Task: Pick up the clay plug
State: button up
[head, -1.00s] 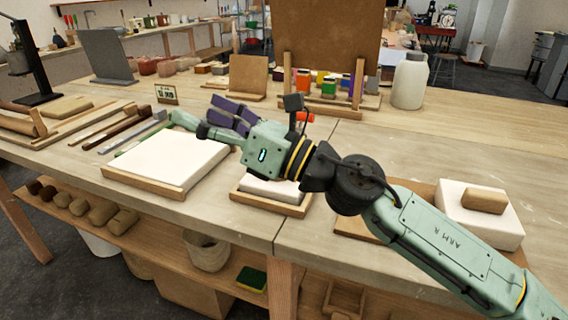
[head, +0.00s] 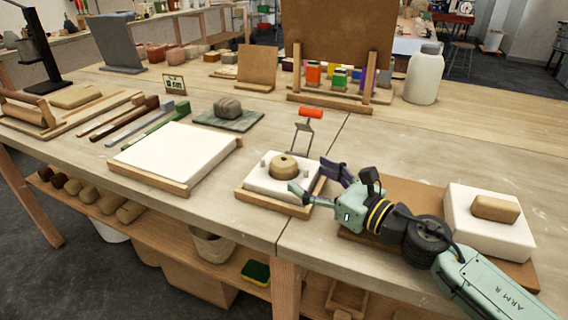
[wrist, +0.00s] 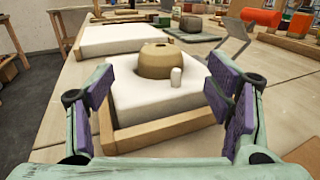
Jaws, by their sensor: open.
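The clay plug, which I take to be the tan rounded piece with a hole in its top (head: 284,167), sits on a small white block (head: 258,184) in a wooden tray (head: 262,203). In the wrist view the plug (wrist: 157,62) is ahead of my gripper, between the fingers as seen but farther off. A small white peg (wrist: 176,77) stands on the block in front of it. My gripper (head: 316,183) is open and empty at the right side of the tray. In the wrist view its purple-padded fingers (wrist: 165,100) are spread wide.
A red-handled tool (head: 310,114) stands just behind the tray. A large white slab (head: 175,155) lies left, and a grey-brown lump on a dark board (head: 230,122) lies behind. A white block with a tan piece on it (head: 490,232) is at right.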

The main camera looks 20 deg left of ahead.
aim_at(294, 166)
jog(key=shift+p+x, duration=1.25)
jog(key=shift+x, duration=1.95)
jog(key=shift+c, duration=0.4)
jog(key=c, duration=1.4)
jog(key=shift+r, duration=0.1)
